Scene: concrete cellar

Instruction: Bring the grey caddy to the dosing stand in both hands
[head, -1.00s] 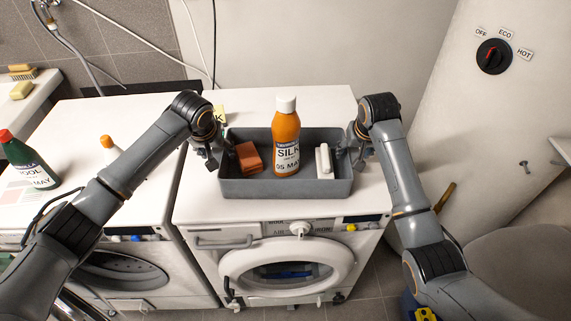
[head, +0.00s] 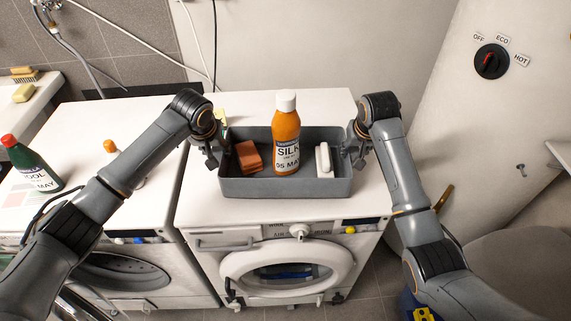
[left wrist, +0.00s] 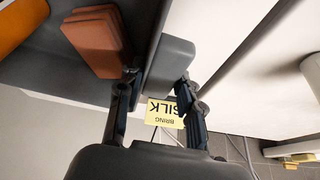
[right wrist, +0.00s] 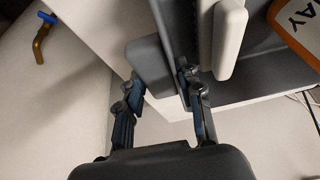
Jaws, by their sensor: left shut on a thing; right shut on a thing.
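The grey caddy (head: 285,188) is level over the top of the right washing machine. It holds an orange bottle with a white cap (head: 286,140), a reddish-brown block (head: 249,157) and a white bar-shaped item (head: 324,158). My left gripper (head: 216,152) is shut on the caddy's left end wall, which the left wrist view also shows (left wrist: 168,75). My right gripper (head: 354,152) is shut on the right end wall, seen in the right wrist view (right wrist: 152,68). Any gap under the caddy is hard to judge. I cannot identify the dosing stand.
The right washing machine (head: 210,215) has a round door and open top space around the caddy. A yellow card (left wrist: 168,112) lies behind the caddy. A wall dial (head: 491,61) is at right.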

